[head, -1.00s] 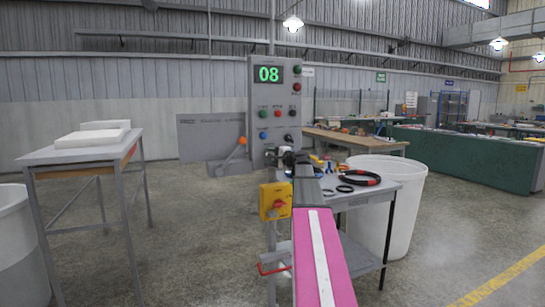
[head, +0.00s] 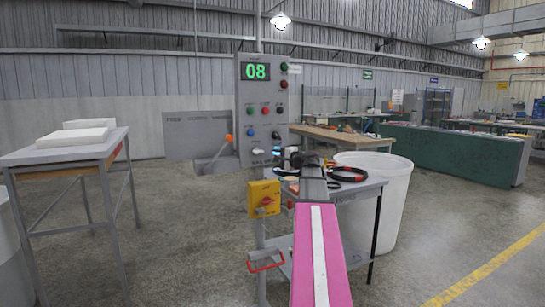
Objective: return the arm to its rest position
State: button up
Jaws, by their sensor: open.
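My arm, pink with a white stripe and a dark grey end link, reaches forward from the bottom of the head view. My gripper (head: 294,156) is small and dark at its far end, in front of the right edge of the grey control panel (head: 262,105). It is open, and I see nothing held in it. Its fingertips are hard to make out at this size. Behind and beside it is a small grey table (head: 362,190) with a black and red hose ring (head: 347,174) on it. My arm hides part of the tabletop.
A yellow switch box (head: 264,199) and a red handle (head: 265,264) are close to my arm's left. A white bin (head: 395,205) stands behind the small table. A table with white slabs (head: 60,155) is at left. Floor between is open.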

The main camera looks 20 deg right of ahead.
jog(key=shift+f, duration=0.1)
dwell(0.4)
jog(key=s+a+f+n+g, duration=0.2)
jog(key=a+f+g, duration=0.1)
jog(key=a+f, duration=0.55)
jog(key=s+a+f+n+g+h, duration=0.1)
jog(key=s+a+f+n+g, duration=0.3)
jog(key=f, duration=0.7)
jog(key=a+f+g, duration=0.2)
jog(key=a+f, duration=0.5)
jog(key=f, duration=0.2)
jog(key=s+a+f+n+g+h, duration=0.3)
jog(key=s+a+f, duration=0.1)
jog(key=s+f, duration=0.5)
jog(key=s+a+f+n+g+h, duration=0.3)
jog(key=s+a+f+n+g, duration=0.1)
jog(key=s+f, duration=0.5)
jog(key=shift+s+a+f, duration=0.25)
jog(key=shift+a+f, duration=0.2)
jog(key=shift+f, duration=0.4)
jog(key=shift+a, duration=0.1)
